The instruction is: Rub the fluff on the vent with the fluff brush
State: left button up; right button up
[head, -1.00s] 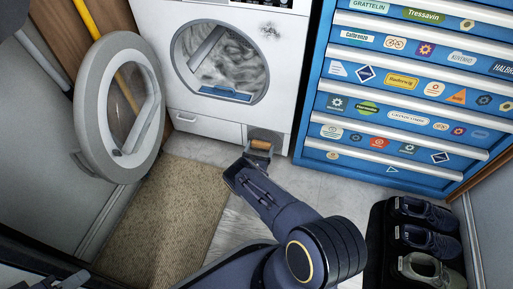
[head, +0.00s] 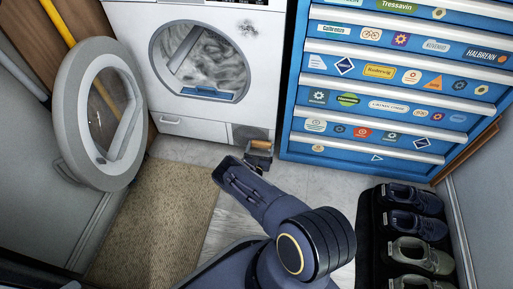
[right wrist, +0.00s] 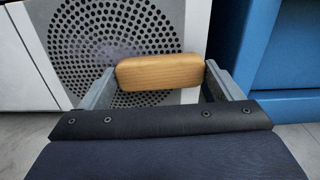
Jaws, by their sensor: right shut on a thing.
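The vent (head: 247,132) is a dark perforated panel low at the right of the white dryer's front. In the right wrist view the vent (right wrist: 125,40) fills the background with round holes. My right gripper (head: 258,158) is shut on the fluff brush (head: 260,146), a rounded wooden block, which shows between both fingers in the right wrist view (right wrist: 160,72). The brush is in front of the vent's lower right part. I cannot tell whether it touches. No bristles show, and I cannot make out fluff on the vent. My left gripper is not in view.
The dryer (head: 195,118) has its round door (head: 72,120) open to the left. A blue sticker-covered tool chest (head: 292,140) stands close on the right. Shoes (head: 415,225) sit on a dark rack at lower right. A beige mat (head: 155,215) lies on the floor.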

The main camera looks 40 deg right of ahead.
aim_at(252, 143)
jog(key=shift+w+d+r, duration=0.1)
jog(key=shift+w+r, duration=0.05)
jog(key=shift+r, duration=0.35)
jog(key=shift+w+a+b, duration=0.6)
jog(key=shift+w+a, duration=0.1)
jog(key=shift+w, duration=0.1)
jog(key=shift+w+a, duration=0.6)
jog(key=shift+w, duration=0.05)
jog(key=shift+w+a, duration=1.8)
jog(key=shift+w, duration=0.2)
jog(key=shift+w+a, duration=0.5)
jog(key=shift+w, duration=0.15)
jog(key=shift+w+a, duration=0.1)
jog(key=shift+w, duration=0.05)
jog(key=shift+a+r, duration=0.1)
jog(key=shift+r, duration=0.4)
jog(key=shift+s+d+p, duration=0.55)
jog(key=shift+s+d, duration=1.3)
jog(key=shift+s, duration=0.15)
jog(key=shift+s+d, duration=0.95)
jog(key=shift+s, duration=0.3)
jog(key=shift+s+d, duration=0.9)
jog(key=shift+s, duration=0.3)
